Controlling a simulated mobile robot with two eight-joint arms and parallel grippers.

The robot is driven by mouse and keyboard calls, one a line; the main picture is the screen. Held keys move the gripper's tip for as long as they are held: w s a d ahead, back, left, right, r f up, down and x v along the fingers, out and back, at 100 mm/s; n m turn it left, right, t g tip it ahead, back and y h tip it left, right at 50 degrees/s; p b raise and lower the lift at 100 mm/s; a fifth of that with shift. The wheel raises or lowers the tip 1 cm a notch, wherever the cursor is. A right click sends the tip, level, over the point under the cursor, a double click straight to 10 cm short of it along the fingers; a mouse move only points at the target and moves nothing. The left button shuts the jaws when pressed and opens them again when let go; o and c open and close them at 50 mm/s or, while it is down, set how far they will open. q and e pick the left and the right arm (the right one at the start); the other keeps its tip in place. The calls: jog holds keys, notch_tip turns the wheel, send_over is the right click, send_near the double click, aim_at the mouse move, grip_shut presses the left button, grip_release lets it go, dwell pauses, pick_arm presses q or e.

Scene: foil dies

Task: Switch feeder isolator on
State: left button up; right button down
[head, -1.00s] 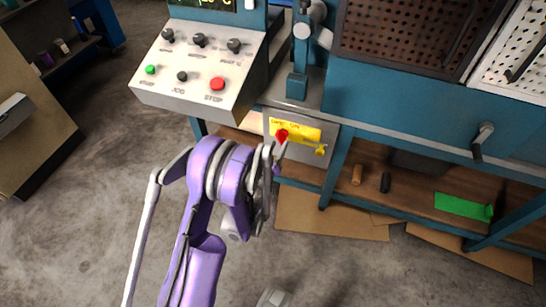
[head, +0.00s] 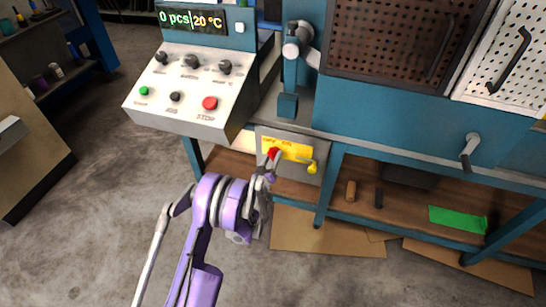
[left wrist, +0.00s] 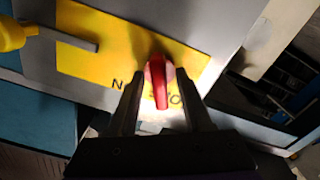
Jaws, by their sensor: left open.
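The feeder isolator is a grey box (head: 264,137) with a yellow plate (head: 294,150), below the control panel. Its red rotary handle (head: 273,153) sits on the plate; in the left wrist view the red handle (left wrist: 160,82) lies between my fingertips. My left gripper (head: 268,168) is open, with one finger on each side of the handle; I cannot tell if either touches it. In the left wrist view the left gripper (left wrist: 160,100) partly covers the plate's lettering. A yellow padlock-like piece (head: 312,167) hangs at the plate's right end. My right gripper is not in view.
A sloped control panel (head: 187,104) with knobs and buttons stands above the isolator. A blue bench frame (head: 385,100) with a crank handle is to the right. The lower shelf (head: 365,205) holds a few small items and a green piece (head: 457,218). Cardboard lies on the floor.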

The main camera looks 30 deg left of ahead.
pick_arm(q)
jog(key=shift+w, duration=0.25)
grip_shut()
